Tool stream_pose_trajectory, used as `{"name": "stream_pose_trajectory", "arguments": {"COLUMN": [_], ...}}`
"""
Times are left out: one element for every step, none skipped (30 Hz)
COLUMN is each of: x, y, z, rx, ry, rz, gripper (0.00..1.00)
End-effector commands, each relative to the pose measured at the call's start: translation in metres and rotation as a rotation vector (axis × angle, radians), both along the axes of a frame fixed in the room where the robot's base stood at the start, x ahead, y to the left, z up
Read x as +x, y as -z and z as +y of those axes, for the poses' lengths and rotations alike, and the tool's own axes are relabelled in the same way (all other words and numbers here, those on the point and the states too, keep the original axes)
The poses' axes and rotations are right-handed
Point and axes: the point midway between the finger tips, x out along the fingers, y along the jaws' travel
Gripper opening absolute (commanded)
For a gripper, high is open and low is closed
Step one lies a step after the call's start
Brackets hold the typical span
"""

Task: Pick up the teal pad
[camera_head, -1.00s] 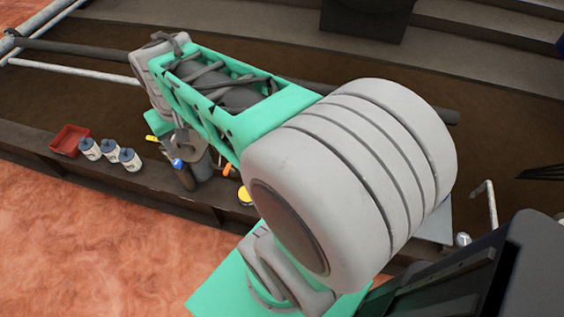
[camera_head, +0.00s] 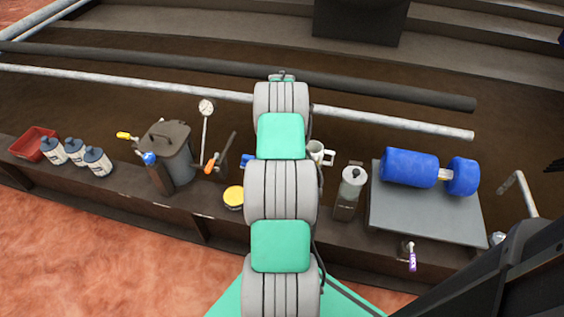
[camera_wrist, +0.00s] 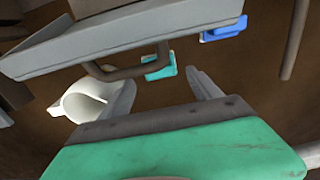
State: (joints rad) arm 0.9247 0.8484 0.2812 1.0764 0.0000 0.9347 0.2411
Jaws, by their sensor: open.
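The teal pad (camera_wrist: 159,66) is small and shows in the wrist view just beyond and between my fingertips. Part of its left side is behind a brown bar-like loop. My gripper (camera_wrist: 160,78) is open and empty, with one finger on each side. A gap seems to remain between the fingers and the pad, but the depth is hard to tell. In the head view my arm covers the spot, and the teal pad and my fingers cannot be made out there.
A grey slab-like part (camera_wrist: 140,38) with the brown loop crosses above the fingers. A white mug (camera_wrist: 80,100) lies close by the left finger. A blue pad (camera_wrist: 224,29) is up right. A lidded can (camera_head: 170,155) and a grey bottle (camera_head: 349,190) stand along the bench.

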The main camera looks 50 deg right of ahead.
Motion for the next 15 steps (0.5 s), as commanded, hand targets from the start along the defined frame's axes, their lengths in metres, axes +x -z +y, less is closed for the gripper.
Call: {"name": "stream_pose_trajectory", "arguments": {"x": [-0.001,-0.001,-0.002,-0.002,-0.001,-0.001,-0.001,-0.001,-0.001,-0.001,-0.001,-0.001,-0.001,-0.001,-0.001], "y": [0.015,0.021,0.029,0.034,0.037,0.040,0.041,0.041,0.041,0.040,0.040,0.040,0.040,0.040,0.040], "z": [0.000,0.000,0.000,0.000,0.000,-0.001,-0.001,-0.001,-0.001,-0.001,-0.001,-0.001,-0.001,0.000,0.000], "rx": [0.002,0.002,0.003,0.003,0.002,0.001,0.000,0.000,0.000,0.000,0.000,0.000,0.000,0.000,0.001], "ry": [0.000,0.000,0.000,-0.001,-0.001,-0.001,-0.001,-0.001,-0.001,-0.001,-0.001,-0.001,-0.001,-0.001,-0.001], "rz": [0.002,0.002,0.002,0.002,0.002,0.000,0.000,0.000,0.000,0.000,0.000,0.000,0.000,0.000,0.000], "gripper": [0.73,0.73,0.73,0.73,0.73,0.73,0.73,0.73,0.73,0.73,0.73,0.73,0.72,0.69,0.66]}}
